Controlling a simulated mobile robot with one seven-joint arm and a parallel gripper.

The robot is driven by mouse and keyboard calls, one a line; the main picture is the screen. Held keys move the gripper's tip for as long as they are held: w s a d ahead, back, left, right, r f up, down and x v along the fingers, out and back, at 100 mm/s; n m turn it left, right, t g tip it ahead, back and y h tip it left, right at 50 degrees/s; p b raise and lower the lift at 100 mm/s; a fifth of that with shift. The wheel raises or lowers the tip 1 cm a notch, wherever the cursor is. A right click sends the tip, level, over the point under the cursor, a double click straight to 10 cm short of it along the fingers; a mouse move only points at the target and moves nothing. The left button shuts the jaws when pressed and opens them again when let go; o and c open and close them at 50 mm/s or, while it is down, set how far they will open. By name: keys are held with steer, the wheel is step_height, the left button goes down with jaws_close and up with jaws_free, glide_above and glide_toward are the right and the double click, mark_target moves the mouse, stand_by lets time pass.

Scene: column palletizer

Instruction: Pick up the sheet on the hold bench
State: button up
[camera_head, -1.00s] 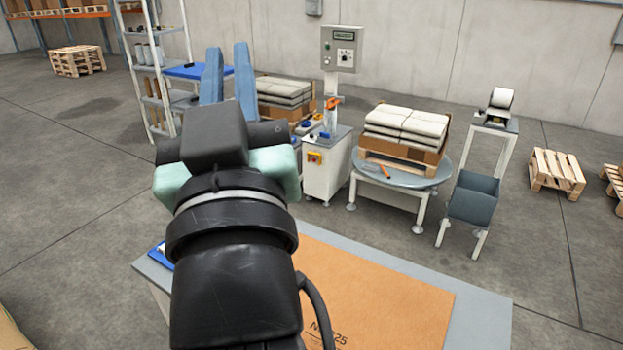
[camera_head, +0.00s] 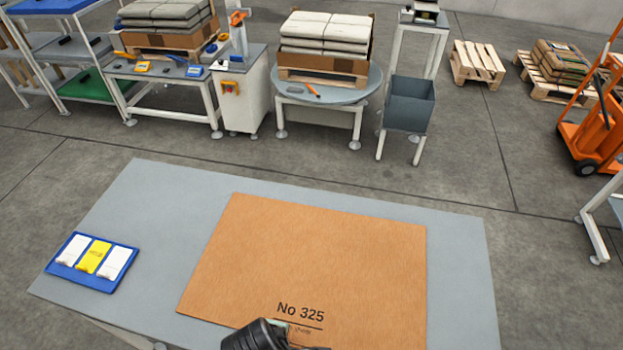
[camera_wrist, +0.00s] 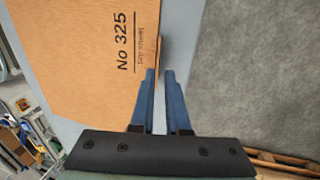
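The sheet (camera_head: 310,265) is a flat brown rectangle printed "No 325". It lies on the grey hold bench (camera_head: 460,260), and its printed edge is nearest me. In the wrist view the sheet (camera_wrist: 90,45) fills the upper left. In the head view only my dark wrist shows at the bottom; the fingers are hidden.
A blue tray (camera_head: 60,270) with white and yellow packets lies at the bench's left. Beyond the bench stand a round table (camera_head: 345,95) with a loaded pallet, a grey bin (camera_head: 408,105) and a white cabinet (camera_head: 243,105). Open floor separates them from the bench.

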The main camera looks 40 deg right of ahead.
steer(key=x, duration=0.8)
steer(key=shift+w+d, duration=0.1)
steer(key=shift+w, duration=0.15)
jaws_close()
stand_by(1.4)
